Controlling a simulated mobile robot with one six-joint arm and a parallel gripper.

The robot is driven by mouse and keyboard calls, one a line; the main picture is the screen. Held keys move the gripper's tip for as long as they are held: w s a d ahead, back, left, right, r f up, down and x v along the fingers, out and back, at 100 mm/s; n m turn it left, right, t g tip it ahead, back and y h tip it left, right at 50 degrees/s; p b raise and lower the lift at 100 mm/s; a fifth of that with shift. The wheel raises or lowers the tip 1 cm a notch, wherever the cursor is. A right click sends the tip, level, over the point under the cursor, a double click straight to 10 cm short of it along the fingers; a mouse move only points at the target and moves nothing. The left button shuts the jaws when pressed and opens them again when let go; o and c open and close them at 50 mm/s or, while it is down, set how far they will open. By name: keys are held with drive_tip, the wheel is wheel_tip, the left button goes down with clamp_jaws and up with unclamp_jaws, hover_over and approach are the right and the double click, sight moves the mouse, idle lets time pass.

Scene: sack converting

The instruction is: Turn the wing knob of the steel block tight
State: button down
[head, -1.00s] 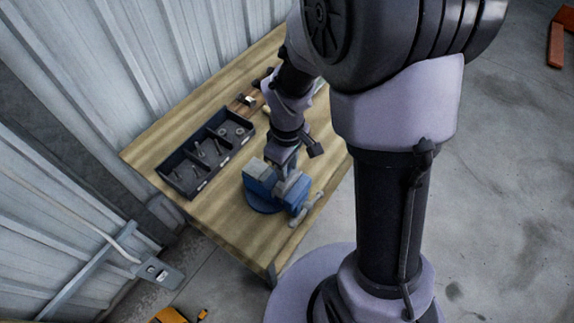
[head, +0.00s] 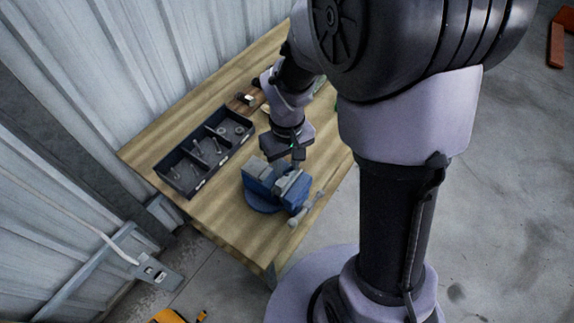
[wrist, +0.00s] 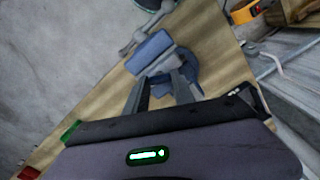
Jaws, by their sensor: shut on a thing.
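The blue vise (head: 262,183) stands on the wooden bench near its front edge, and it also shows in the wrist view (wrist: 150,52). Pale grey metal shows at the top of the vise; I cannot separate the steel block from the vise jaws. My gripper (wrist: 160,77) is over the top of the vise, pointing down, with its two fingers a little apart and shut on the wing knob. The knob itself is too small and too hidden between the fingers to make out. In the head view, my wrist covers part of the vise top.
A black tray (head: 183,188) with compartments holding small metal parts lies left of the vise. The vise handle (head: 306,209) sticks out at the front right. A brown wooden piece (head: 243,101) lies behind the tray. The corrugated wall bounds the bench's left side.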

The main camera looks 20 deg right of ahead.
drive_tip(key=m+b, duration=0.1)
drive_tip(key=m, duration=0.3)
drive_tip(key=shift+f+m+b, duration=0.1)
drive_tip(key=shift+m+b, duration=0.2)
drive_tip(key=m+b, duration=0.1)
drive_tip(key=m, duration=0.3)
drive_tip(key=shift+m+b, duration=0.3)
drive_tip(key=shift+b, duration=0.05)
drive_tip(key=m+b, duration=0.2)
drive_tip(key=m, duration=0.3)
drive_tip(key=shift+m+b, duration=0.8)
drive_tip(key=shift+m, duration=1.3)
drive_tip(key=c, duration=1)
unclamp_jaws()
drive_tip(key=shift+c, duration=0.2)
